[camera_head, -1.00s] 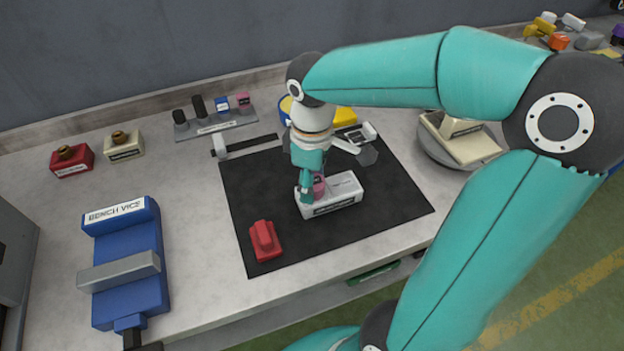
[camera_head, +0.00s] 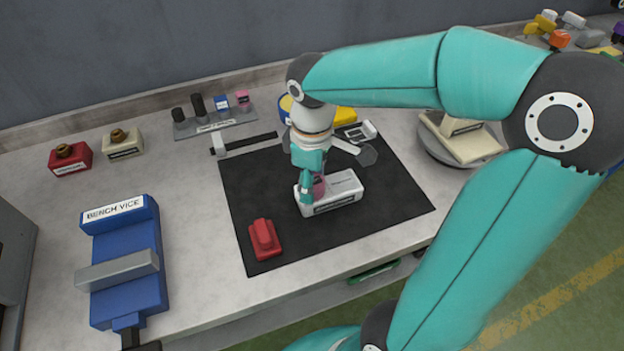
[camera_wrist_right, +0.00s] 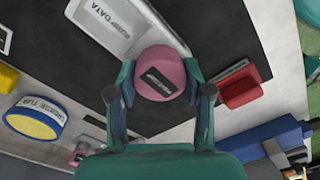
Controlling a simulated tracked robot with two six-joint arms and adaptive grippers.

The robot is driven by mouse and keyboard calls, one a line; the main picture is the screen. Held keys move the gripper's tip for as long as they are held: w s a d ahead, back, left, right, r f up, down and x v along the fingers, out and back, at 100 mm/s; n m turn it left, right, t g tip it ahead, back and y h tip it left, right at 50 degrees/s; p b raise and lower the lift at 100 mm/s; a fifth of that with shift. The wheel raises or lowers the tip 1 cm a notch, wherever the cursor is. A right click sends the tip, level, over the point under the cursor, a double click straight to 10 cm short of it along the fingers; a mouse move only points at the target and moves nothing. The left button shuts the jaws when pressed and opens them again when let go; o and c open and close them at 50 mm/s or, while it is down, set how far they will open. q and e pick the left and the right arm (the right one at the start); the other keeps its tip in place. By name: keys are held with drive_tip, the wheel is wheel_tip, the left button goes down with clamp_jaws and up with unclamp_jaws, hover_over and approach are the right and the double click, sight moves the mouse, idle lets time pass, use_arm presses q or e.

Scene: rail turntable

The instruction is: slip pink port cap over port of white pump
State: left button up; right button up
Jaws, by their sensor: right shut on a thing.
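The white pump (camera_head: 345,189) lies on the black mat, a box with a dark label on its front side. The pink port cap (camera_head: 319,186) is at the pump's left end, between the fingers of my right gripper (camera_head: 311,188). In the right wrist view the cap (camera_wrist_right: 160,72) is a round pink piece with a dark label, gripped from both sides by my right gripper (camera_wrist_right: 160,80). The pump (camera_wrist_right: 112,25) is just behind it there. The port is hidden, so I cannot tell how far the cap sits over it. My left gripper is out of view.
A red part (camera_head: 264,240) lies on the black mat (camera_head: 375,215). The blue bench vice (camera_head: 125,265) stands at the left. The mat's front right is clear.

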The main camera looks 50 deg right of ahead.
drive_tip(key=shift+f, duration=0.2)
drive_tip(key=o, duration=0.9)
drive_tip(key=shift+r, duration=0.1)
wheel_tip(320, 180, up, 12)
drive_tip(key=shift+f, duration=0.1)
